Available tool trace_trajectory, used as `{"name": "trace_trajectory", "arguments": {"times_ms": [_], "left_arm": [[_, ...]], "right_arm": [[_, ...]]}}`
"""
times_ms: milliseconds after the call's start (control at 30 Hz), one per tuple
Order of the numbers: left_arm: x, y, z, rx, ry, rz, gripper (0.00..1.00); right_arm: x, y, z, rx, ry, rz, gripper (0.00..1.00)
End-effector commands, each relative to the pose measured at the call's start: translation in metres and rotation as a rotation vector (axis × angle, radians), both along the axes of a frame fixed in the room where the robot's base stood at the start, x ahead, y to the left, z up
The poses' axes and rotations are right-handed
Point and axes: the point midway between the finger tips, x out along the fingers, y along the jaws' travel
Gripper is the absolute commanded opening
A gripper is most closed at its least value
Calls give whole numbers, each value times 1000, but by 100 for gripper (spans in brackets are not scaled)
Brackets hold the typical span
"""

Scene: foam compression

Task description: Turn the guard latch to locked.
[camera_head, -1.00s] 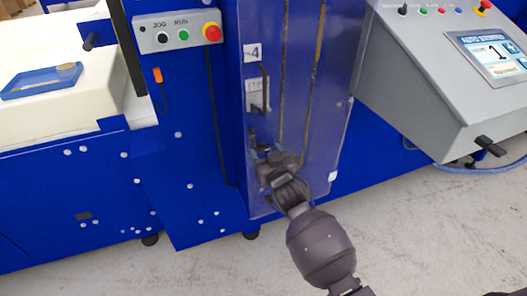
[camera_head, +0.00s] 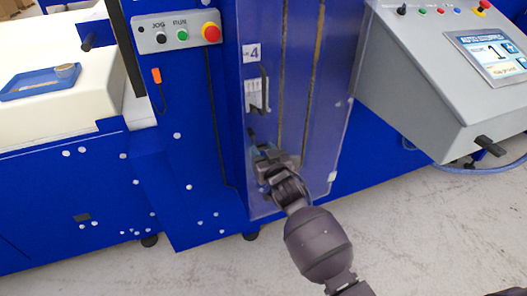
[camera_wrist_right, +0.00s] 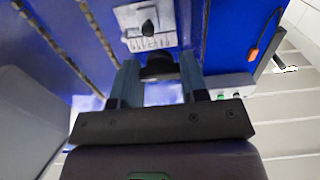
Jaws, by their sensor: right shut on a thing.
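The clear guard door (camera_head: 303,150) stands on the front of the blue machine, in the middle of the head view. My right gripper (camera_head: 263,152) is at the lower left part of this guard. In the right wrist view, its two blue-grey fingers stand on either side of a dark knob (camera_wrist_right: 158,67), which looks like the guard latch. The gripper is shut on it. In the head view the gripper hides most of the latch, so its angle is hard to tell. My left gripper is not in view.
A dark guard handle (camera_head: 265,90) and a white label (camera_head: 251,54) sit above the gripper. A grey box with JOG and RUN buttons (camera_head: 176,33) is at upper left. A grey control console (camera_head: 420,90) juts out on the right. The floor in front is clear.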

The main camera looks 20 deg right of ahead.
Motion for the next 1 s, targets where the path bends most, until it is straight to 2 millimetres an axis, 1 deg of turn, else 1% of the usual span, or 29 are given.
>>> {"name": "trace_trajectory", "arguments": {"times_ms": [167,367,1000], "left_arm": [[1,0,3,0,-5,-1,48],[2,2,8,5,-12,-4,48],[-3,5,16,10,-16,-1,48]], "right_arm": [[0,0,1,-44,-3,0,17],[0,0,3,-163,-9,0,17],[0,0,2,-759,-28,0,17]]}}
